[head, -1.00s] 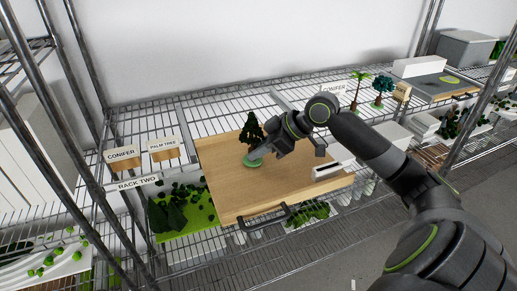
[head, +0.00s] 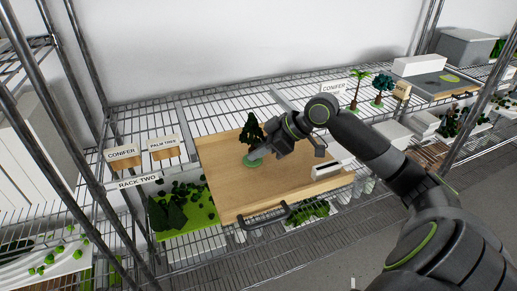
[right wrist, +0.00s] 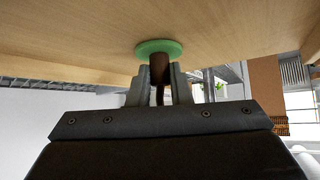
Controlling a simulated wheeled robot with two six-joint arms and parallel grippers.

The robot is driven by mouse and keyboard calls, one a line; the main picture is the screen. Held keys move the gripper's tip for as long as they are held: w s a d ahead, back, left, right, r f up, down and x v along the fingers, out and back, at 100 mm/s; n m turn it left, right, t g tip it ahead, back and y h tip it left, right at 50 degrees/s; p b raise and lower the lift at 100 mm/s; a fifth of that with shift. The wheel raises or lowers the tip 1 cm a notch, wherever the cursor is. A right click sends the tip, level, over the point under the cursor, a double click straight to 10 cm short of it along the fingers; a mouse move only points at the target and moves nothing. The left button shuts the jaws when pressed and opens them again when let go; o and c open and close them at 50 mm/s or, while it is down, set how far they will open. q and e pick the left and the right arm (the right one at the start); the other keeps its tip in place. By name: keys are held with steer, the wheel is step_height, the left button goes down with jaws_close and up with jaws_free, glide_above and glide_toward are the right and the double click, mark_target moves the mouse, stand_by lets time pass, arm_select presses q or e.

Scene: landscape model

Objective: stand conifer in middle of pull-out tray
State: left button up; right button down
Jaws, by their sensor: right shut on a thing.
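The conifer (head: 251,130) is a dark green model tree with a brown trunk on a round green base (head: 251,160). It stands upright near the middle of the wooden pull-out tray (head: 290,190), a little toward its left and back. My right gripper (head: 258,152) reaches in from the right and is shut on the trunk. In the right wrist view the two fingers (right wrist: 160,85) close around the brown trunk (right wrist: 159,68), with the green base (right wrist: 159,47) against or very near the wood. My left gripper is not in view.
The tray has a dark handle (head: 264,216) at its front edge. A white block (head: 326,169) lies at the tray's right side. A palm (head: 360,82) and a blue-green tree (head: 382,83) stand behind my arm. Signs (head: 122,153) and wire rack posts (head: 85,55) are at left.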

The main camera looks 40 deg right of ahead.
steer(key=c, duration=1.2)
jaws_free()
steer(key=shift+f, duration=0.1)
steer(key=shift+c, duration=0.2)
steer(key=shift+p+v, duration=2.4)
steer(key=shift+v, duration=0.05)
steer(key=shift+s+d, duration=0.1)
steer(key=shift+d, duration=0.05)
steer(key=shift+v, duration=1)
